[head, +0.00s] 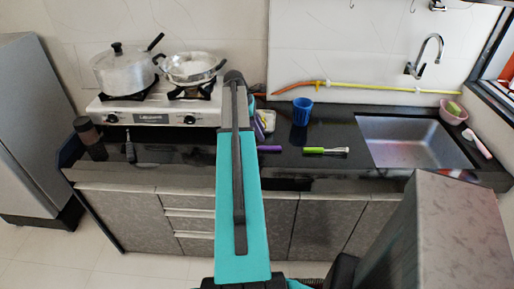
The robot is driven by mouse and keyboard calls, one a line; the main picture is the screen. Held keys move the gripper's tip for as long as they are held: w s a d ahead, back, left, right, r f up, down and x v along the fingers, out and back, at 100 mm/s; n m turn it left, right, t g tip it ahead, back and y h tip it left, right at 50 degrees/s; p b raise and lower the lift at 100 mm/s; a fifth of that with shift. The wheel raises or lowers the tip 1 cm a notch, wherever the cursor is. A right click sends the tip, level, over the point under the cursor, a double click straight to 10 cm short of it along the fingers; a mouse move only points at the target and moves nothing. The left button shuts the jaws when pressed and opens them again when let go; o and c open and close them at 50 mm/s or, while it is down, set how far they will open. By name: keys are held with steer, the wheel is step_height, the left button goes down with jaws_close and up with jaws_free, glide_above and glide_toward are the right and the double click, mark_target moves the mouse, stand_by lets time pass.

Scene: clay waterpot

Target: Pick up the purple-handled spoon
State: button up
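The purple-handled spoon (269,149) lies on the black counter in the middle of the head view. Only a short length of its purple handle shows, just right of my teal arm. The rest of it is hidden behind the arm. My arm rises from the bottom centre to a dark joint above the counter's back part. My gripper cannot be made out; it is hidden behind the arm or out of view.
A green-handled utensil (325,150) lies to the right, with a blue cup (302,111) behind it. A stove (152,116) with a pot (121,72) and pan (190,69) stands left. The sink (410,145) is right. A grey block (455,235) fills the lower right.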

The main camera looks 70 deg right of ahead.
mark_target(268, 147)
steer(key=shift+x, duration=1)
steer(key=shift+a+p+x, duration=0.1)
steer(key=shift+p+x, duration=0.35)
steer(key=shift+x, duration=0.3)
steer(key=shift+a+p+x, duration=0.15)
steer(key=shift+p+x, duration=0.3)
steer(key=shift+x, duration=1.45)
jaws_close()
